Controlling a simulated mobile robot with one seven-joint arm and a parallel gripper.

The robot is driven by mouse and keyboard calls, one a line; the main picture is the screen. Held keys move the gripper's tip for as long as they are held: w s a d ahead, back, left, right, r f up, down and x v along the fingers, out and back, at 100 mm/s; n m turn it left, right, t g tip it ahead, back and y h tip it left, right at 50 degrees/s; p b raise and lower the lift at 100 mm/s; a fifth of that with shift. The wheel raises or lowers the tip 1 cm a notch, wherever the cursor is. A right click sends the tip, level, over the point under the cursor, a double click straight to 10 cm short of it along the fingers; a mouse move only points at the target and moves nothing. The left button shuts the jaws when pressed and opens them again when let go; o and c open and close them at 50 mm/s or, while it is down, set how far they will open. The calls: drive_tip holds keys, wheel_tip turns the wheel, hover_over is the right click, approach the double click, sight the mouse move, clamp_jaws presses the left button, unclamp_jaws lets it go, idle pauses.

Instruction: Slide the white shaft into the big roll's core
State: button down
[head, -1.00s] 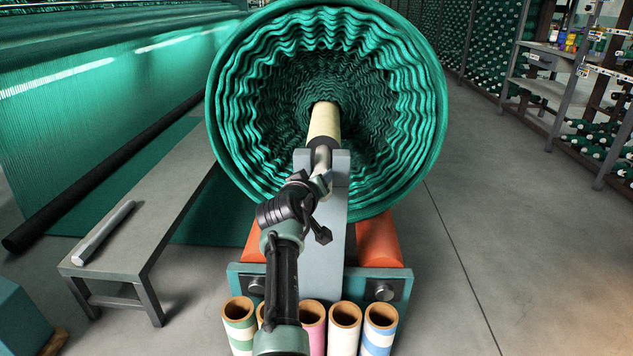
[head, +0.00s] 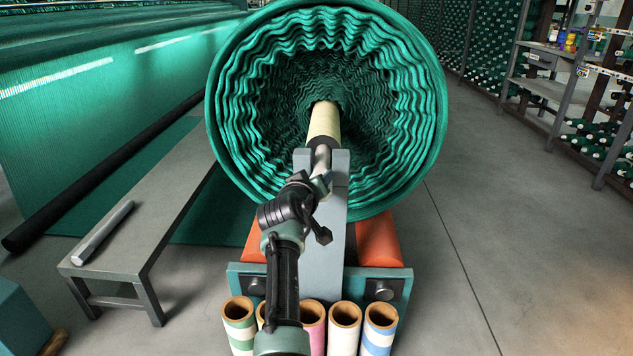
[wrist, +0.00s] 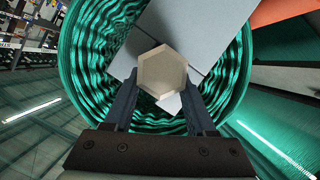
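The big green roll (head: 425,110) fills the upper middle of the head view, its open end facing me. Its cream core (head: 323,122) sticks out toward me from the middle. The white shaft (head: 321,158) looks pale grey here and lies in line with the core, its far end at or inside the core's dark mouth; how deep is hidden. My gripper (head: 320,181) is at the shaft's near end. In the wrist view the shaft's pale hexagonal end (wrist: 162,74) sits between the two fingers (wrist: 162,90), which appear closed on its sides.
A grey upright support (head: 335,215) stands under the shaft and core. Orange rollers (head: 378,240) carry the roll. Several striped tubes (head: 380,338) stand below my arm. A grey bench (head: 160,205) at left holds a grey bar (head: 103,232). The floor at right is clear.

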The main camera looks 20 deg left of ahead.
drive_tip(key=shift+c, duration=1.2)
unclamp_jaws()
drive_tip(key=shift+r, duration=0.5)
drive_tip(key=shift+o, duration=0.5)
drive_tip(key=shift+f, duration=0.15)
drive_tip(key=shift+s+f, duration=0.1)
drive_tip(key=shift+f, duration=0.45)
drive_tip(key=shift+s+d+r+p, duration=0.1)
drive_tip(key=shift+s+r+p, duration=0.35)
drive_tip(key=shift+s+p, duration=0.15)
drive_tip(key=a+p+v, duration=0.1)
drive_tip(key=p+v, duration=0.4)
drive_tip(key=v, duration=0.6)
drive_tip(key=shift+s+d+r, duration=0.25)
drive_tip(key=shift+d+r, duration=0.05)
drive_tip(key=shift+d, duration=0.2)
drive_tip(key=shift+r, duration=0.1)
